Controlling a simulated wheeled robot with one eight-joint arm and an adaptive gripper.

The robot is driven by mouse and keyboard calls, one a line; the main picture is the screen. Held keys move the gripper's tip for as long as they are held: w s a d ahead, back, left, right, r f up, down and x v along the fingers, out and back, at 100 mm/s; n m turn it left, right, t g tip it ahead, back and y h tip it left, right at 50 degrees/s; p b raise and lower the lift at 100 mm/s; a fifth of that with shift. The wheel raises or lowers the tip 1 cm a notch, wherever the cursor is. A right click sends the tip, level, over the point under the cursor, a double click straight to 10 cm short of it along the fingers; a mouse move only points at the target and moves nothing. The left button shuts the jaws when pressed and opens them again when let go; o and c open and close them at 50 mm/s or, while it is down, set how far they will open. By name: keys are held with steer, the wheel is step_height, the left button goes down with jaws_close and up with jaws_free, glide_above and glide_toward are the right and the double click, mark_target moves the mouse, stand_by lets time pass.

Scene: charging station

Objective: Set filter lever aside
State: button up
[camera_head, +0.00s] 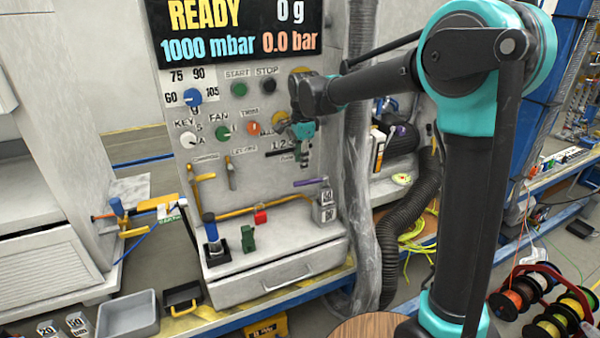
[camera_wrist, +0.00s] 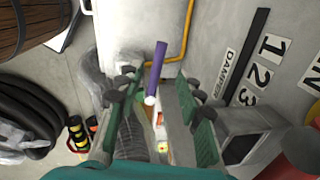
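A purple lever (camera_head: 310,182) sticks out near the lower right of the grey panel, above the ledge; I take it to be the filter lever, though no label on it is legible. In the wrist view the purple lever (camera_wrist: 157,66), with a white tip, appears between the fingers, beyond them. My gripper (camera_head: 303,152) is in front of the panel by the damper scale, above the lever and apart from it. In the wrist view my gripper (camera_wrist: 158,84) has its green-padded fingers spread, with nothing held between them.
A damper scale (camera_wrist: 262,62) marked 1 2 3 is on the panel. A wrapped hose (camera_head: 358,200) hangs close on the right.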

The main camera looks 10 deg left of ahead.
steer(key=shift+s+d+r, duration=0.1)
steer(key=shift+s+r, duration=0.05)
steer(key=shift+r, duration=0.8)
steer(key=shift+s+r, duration=0.1)
steer(key=shift+r, duration=0.85)
steer(key=s+d+f+n, duration=0.1)
steer(key=d+f+n, duration=0.1)
steer(key=d, duration=0.4)
steer(key=s+d+f+n, duration=0.1)
steer(key=s+d+f, duration=0.1)
steer(key=d, duration=0.4)
steer(key=s+d+f+n+t, duration=0.1)
steer(key=s+d+f+n, duration=0.3)
steer(key=s+d+f, duration=0.3)
steer(key=s+d+f+n+t, duration=0.1)
steer(key=s+d+f+n, duration=0.4)
steer(key=s+d, duration=0.7)
step_height(320, 180, down, 3)
steer(key=shift+s+d+r+n+t+h, duration=0.2)
steer(key=shift+s+d+n+t+h, duration=0.15)
steer(key=shift+d, duration=0.55)
